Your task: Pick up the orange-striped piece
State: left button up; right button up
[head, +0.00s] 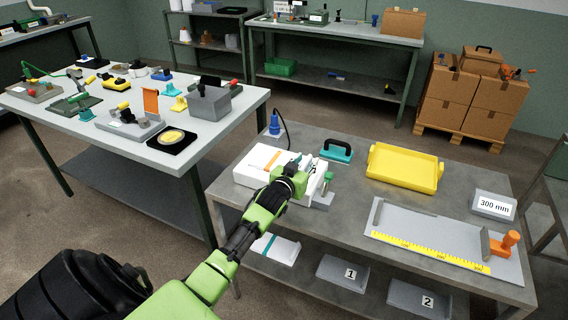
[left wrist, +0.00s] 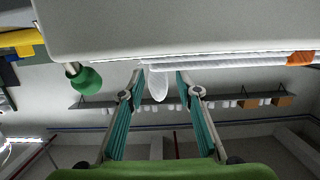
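The orange-striped piece is white with an orange band (head: 272,161) and lies at the left end of the near table, on or at a white block. My left gripper (head: 297,165) is at its right side, and the arm hides part of it. In the left wrist view a white strip with an orange band (left wrist: 300,58) runs along the edge of a large pale surface. There my left gripper (left wrist: 160,75) has its fingers apart. A rounded white end (left wrist: 157,86) shows between them, with gaps at both sides. My right gripper is not in view.
A green knob (left wrist: 86,78) stands close to the left gripper. A teal-handled tool (head: 337,151), a yellow tray (head: 404,168) and a ruler board (head: 430,250) lie farther right. A teal-striped white piece (head: 284,251) is on the shelf below.

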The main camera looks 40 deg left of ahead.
pick_arm(q)
jog(key=shift+w, duration=0.1)
grip_shut()
jog(key=shift+r, duration=0.15)
